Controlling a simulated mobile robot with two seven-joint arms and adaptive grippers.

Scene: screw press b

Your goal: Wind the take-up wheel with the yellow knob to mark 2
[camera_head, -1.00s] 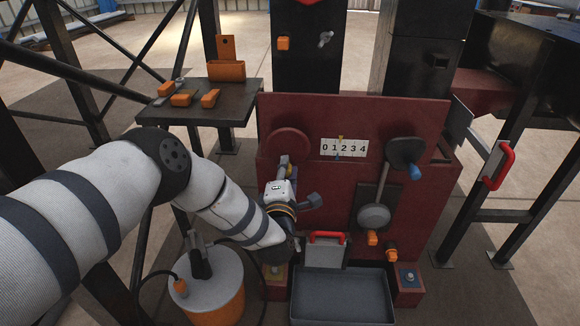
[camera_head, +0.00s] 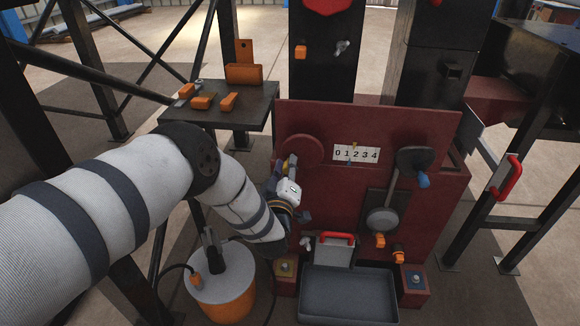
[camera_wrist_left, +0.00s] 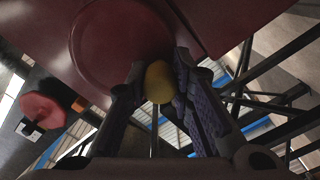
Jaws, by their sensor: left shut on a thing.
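The take-up wheel (camera_head: 303,152) is a dark red disc on the red press panel, left of the number strip (camera_head: 356,154) marked 0 to 4. A yellow pointer sits above the strip near 2 and a blue pointer below it near 1; exact readings are too small to tell. My left gripper (camera_head: 290,166) is at the wheel's lower left edge and hides the knob's contact there. In the left wrist view its fingers are shut on the yellow knob (camera_wrist_left: 159,82), with the wheel (camera_wrist_left: 120,45) behind. My right gripper is not in view.
A black crank with a blue handle (camera_head: 423,180) is right of the strip. A grey tray (camera_head: 347,295) and a red-handled plate (camera_head: 335,237) are below. An orange-and-white drum (camera_head: 222,285) stands at lower left. A shelf (camera_head: 245,113) with orange parts is at upper left.

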